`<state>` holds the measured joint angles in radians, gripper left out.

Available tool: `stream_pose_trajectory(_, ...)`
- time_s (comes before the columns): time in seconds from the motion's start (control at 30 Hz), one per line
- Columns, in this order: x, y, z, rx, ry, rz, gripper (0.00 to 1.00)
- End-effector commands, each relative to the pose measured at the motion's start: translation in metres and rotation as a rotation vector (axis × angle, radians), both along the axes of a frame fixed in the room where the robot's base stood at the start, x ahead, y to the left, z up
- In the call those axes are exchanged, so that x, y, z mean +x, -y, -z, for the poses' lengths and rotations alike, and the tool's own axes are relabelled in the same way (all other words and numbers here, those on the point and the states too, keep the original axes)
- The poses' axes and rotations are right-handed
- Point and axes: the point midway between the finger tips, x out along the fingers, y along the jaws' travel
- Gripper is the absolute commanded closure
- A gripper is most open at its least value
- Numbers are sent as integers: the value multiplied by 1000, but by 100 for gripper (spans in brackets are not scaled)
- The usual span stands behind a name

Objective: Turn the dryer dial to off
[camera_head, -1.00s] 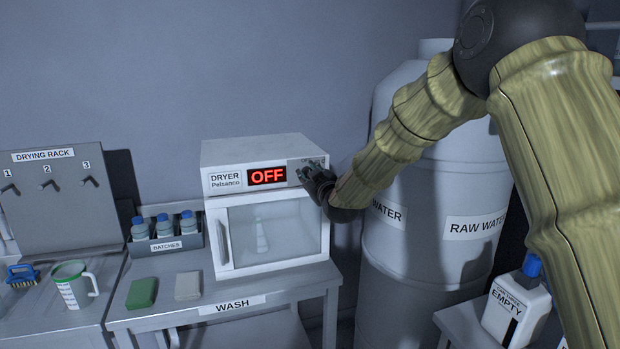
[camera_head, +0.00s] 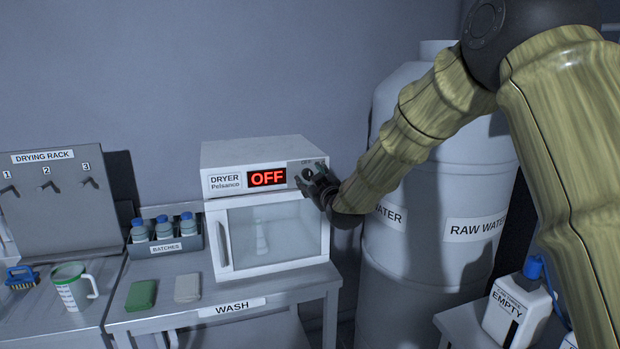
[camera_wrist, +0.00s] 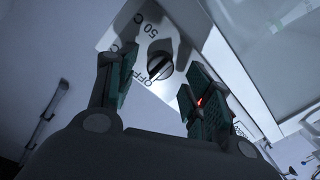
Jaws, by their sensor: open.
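The white dryer (camera_head: 217,160) stands on the wash table, and its display (camera_head: 267,178) reads OFF in red. Its dial shows in the wrist view as a dark round knob (camera_wrist: 160,66) on a light panel, with OFF and 50 C printed beside it. The knob's pale pointer line is on the side toward the OFF print. My gripper (camera_head: 312,176) is in front of the dial panel at the dryer's upper right. In the wrist view my gripper (camera_wrist: 155,85) has its two fingers spread, with the knob beyond and between them, apart from both. In the head view the fingers partly hide the dial.
A large raw water tank (camera_head: 440,200) stands right of the dryer, behind my arm. A batches rack (camera_head: 187,243) with blue-capped bottles is left of the dryer. A green block (camera_head: 141,295) and a pale block (camera_head: 188,287) lie on the table.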

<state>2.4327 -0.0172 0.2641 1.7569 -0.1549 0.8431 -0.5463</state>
Motion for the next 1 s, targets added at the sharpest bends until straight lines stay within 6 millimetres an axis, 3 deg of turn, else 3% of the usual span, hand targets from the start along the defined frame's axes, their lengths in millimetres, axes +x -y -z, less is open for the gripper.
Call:
stream_pose_trajectory(0.3, -56, 19, -2, 1, -1, 0, 49)
stream_pose_trajectory(0.5, -81, 28, -2, 1, 0, 0, 49)
stream_pose_trajectory(0.7, -92, 32, -2, 1, 0, 0, 49)
stream_pose_trajectory(1.0, -92, 32, -2, 1, 0, 0, 49)
